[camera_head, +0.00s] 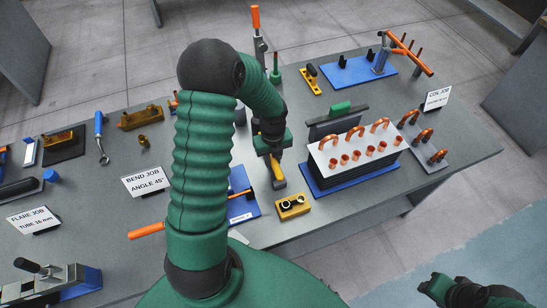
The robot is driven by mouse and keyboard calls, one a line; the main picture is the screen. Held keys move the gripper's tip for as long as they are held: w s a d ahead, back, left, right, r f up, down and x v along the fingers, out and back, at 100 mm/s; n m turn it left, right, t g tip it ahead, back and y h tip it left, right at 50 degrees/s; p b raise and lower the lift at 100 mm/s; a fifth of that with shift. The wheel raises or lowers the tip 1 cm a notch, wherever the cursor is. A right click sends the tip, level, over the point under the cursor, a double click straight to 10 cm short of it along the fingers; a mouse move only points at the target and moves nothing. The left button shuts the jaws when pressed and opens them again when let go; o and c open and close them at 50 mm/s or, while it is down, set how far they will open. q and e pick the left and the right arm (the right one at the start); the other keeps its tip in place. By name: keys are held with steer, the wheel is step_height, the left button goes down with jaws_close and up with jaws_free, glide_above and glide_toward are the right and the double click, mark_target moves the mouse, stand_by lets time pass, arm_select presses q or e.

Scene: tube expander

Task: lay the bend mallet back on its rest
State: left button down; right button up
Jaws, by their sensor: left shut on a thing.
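My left gripper (274,150) is over the middle of the bench, right of my green arm, which blocks much of the view. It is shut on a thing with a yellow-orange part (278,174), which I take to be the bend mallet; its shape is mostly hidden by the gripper. A blue plate (240,208) with a thin orange rod lies left of and below the gripper, partly behind my arm; I cannot tell whether it is the mallet's rest. My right gripper (437,289) is low at the right, off the bench, its jaws unclear.
A white-topped rack (352,149) with copper bends stands right of the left gripper. A yellow block (292,207) with two rings lies in front. The "BEND JOB" card (146,181) stands left of my arm. An upright orange-handled lever (257,35) rises behind.

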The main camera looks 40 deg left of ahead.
arm_select(q)
steer(key=shift+a, duration=0.2)
steer(key=shift+d+f, duration=0.25)
steer(key=shift+a+f+b, duration=0.15)
steer(key=shift+f+b, duration=0.15)
steer(key=shift+f, duration=0.35)
stand_by(0.3)
steer(key=c, duration=1.1)
jaws_free()
steer(key=shift+c, duration=0.2)
